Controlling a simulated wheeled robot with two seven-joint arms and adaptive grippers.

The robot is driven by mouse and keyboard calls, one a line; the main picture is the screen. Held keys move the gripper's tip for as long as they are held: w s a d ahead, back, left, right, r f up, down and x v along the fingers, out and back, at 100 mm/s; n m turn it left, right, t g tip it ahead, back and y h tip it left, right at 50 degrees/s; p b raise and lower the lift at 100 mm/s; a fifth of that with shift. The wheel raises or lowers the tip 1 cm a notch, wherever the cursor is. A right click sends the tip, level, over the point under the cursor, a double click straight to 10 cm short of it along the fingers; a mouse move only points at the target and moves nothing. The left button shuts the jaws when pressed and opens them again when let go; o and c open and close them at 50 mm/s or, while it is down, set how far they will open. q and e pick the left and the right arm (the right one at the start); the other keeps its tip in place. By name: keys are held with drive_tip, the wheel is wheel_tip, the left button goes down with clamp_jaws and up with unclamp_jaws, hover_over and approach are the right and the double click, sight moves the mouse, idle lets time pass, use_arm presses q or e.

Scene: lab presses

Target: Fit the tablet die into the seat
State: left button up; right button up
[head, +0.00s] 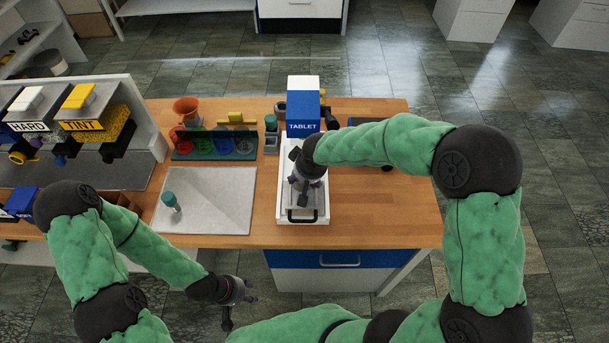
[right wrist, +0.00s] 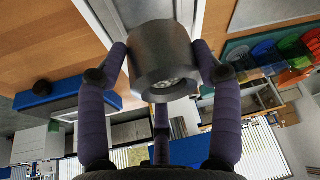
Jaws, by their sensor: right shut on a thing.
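The tablet die is a grey metal cylinder (right wrist: 161,60) held between the fingers of my right gripper (right wrist: 163,75) in the right wrist view. In the head view my right gripper (head: 303,187) reaches down over the white base of the press (head: 287,212) labelled TABLET, below its blue and white head (head: 303,112). The seat is hidden behind the gripper and wrist, and I cannot tell whether the die touches it. My left gripper (head: 240,304) is empty, fingers spread, in front of the table's front edge.
A grey mat (head: 225,195) with a teal-capped item (head: 171,201) lies left of the press. A green rack (head: 215,155) of coloured scoops stands behind it. The HARD and TINT dispensers (head: 90,105) stand at far left. The wooden table (head: 380,215) right of the press is mostly clear.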

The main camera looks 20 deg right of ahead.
drive_tip(key=shift+s+r, duration=0.1)
drive_tip(key=shift+r, duration=0.05)
wheel_tip(320, 180, down, 6)
drive_tip(key=b, duration=0.6)
idle(0.5)
drive_tip(key=shift+r, duration=0.1)
drive_tip(key=shift+b, duration=0.8)
idle(1.6)
drive_tip(key=shift+f+b, duration=0.95)
drive_tip(key=o, duration=1.6)
drive_tip(key=shift+o, duration=0.2)
drive_tip(key=shift+s+f, duration=0.1)
